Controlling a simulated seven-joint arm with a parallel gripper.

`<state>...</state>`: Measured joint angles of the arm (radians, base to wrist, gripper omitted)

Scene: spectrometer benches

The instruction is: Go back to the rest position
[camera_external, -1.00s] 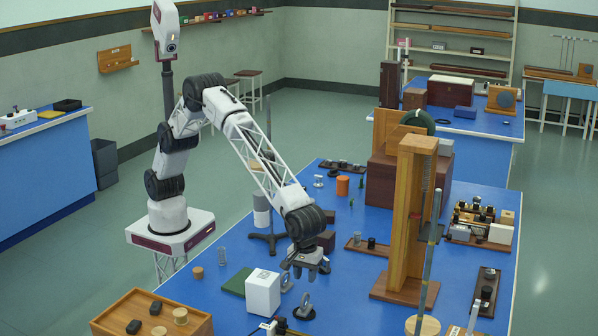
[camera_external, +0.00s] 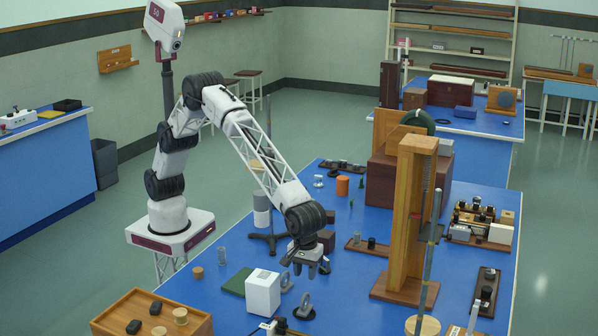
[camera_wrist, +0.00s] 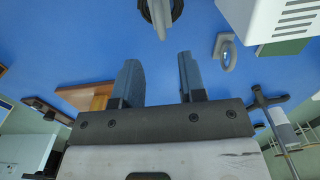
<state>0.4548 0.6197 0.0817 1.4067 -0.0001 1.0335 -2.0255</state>
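My gripper (camera_external: 308,269) hangs over the blue bench (camera_external: 345,292), pointing down, behind and to the right of a white box (camera_external: 262,292). In the wrist view its two fingers (camera_wrist: 159,82) stand well apart with only the blue bench top between them. It holds nothing. A small round lens on a stand (camera_external: 304,306) is in front of the gripper. Another small ring-shaped piece (camera_external: 286,281) stands beside the white box; it also shows in the wrist view (camera_wrist: 226,50).
A tall wooden column (camera_external: 412,215) stands to the right of my gripper. A grey rod stand (camera_external: 268,237) is close behind it at left. A wooden tray (camera_external: 118,318) with several small pieces is at the front left.

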